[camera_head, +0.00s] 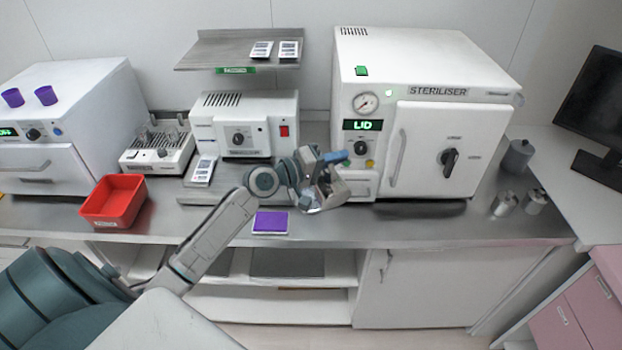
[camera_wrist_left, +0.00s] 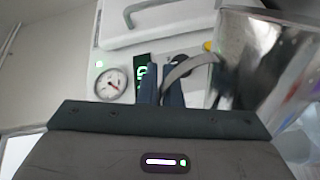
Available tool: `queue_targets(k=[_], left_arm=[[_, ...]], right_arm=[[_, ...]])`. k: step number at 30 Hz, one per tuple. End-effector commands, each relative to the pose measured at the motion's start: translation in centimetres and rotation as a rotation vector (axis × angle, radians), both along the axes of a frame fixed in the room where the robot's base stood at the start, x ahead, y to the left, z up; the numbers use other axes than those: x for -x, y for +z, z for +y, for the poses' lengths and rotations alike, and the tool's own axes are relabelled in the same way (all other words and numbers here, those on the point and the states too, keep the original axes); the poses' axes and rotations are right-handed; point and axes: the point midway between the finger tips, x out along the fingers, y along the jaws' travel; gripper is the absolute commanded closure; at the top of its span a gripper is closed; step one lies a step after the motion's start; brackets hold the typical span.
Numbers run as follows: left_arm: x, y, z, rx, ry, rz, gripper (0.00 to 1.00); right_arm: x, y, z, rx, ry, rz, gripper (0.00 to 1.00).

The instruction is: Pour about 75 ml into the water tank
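The steriliser (camera_head: 440,62) is a white box at the back of the counter. Its display (camera_head: 362,125) reads LID in green, and its door is shut. I cannot make out the water tank opening. My left gripper (camera_head: 333,160) is in front of the steriliser's lower left panel. It is shut on the handle of a shiny metal jug (camera_head: 327,194). The left wrist view shows the jug (camera_wrist_left: 255,55) at the right, its curved handle between the fingers (camera_wrist_left: 165,85). The jug looks tilted; its contents cannot be made out. My right gripper is not in view.
A purple pad (camera_head: 270,222) lies near the counter's front edge. A red tray (camera_head: 113,200) stands at the left. A smaller device (camera_head: 270,105) stands left of the steriliser under a metal shelf (camera_head: 220,50). Metal canisters (camera_head: 503,205) stand at the right.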

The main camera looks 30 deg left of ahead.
Motion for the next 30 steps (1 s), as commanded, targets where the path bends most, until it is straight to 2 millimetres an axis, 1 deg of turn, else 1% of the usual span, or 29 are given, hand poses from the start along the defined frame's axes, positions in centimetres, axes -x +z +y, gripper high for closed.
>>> queue_targets(k=[30], left_arm=[[-0.65,0.49,1.06,0.054,0.0,0.03,1.0]], right_arm=[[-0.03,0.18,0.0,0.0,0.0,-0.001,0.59]])
